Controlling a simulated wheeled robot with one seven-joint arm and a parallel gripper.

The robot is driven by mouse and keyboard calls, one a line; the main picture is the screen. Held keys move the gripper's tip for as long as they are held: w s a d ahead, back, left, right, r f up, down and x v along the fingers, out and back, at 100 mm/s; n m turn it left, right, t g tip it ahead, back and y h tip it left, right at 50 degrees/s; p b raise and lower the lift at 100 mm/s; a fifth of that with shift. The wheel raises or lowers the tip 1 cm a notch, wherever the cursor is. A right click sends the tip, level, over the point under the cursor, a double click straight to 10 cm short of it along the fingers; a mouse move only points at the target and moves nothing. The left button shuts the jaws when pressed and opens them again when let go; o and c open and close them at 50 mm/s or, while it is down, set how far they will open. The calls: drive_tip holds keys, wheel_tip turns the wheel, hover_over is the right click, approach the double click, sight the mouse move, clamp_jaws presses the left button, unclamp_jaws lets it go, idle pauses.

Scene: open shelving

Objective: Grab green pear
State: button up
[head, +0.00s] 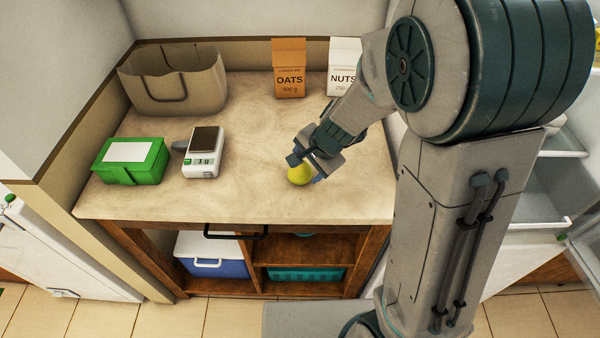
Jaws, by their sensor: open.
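The green pear (299,175) is a small yellow-green fruit on the beige counter (240,195), right of the middle and near the front edge. My gripper (306,165) is open and is at the pear, coming down from the upper right. Its fingers cover part of the pear's top and right side. I cannot tell whether the fingers touch the pear.
A scale (200,155) and a green box (130,160) stand on the counter's left. A beige bag (172,85), an oats package (289,68) and a nuts package (344,66) stand at the back. The counter between the scale and the pear is clear.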

sight(305, 166)
drive_tip(key=b+x, duration=0.1)
drive_tip(key=x, duration=0.3)
drive_tip(key=shift+w+a+f, duration=0.1)
drive_tip(key=shift+w, duration=0.05)
drive_tip(key=c, duration=0.7)
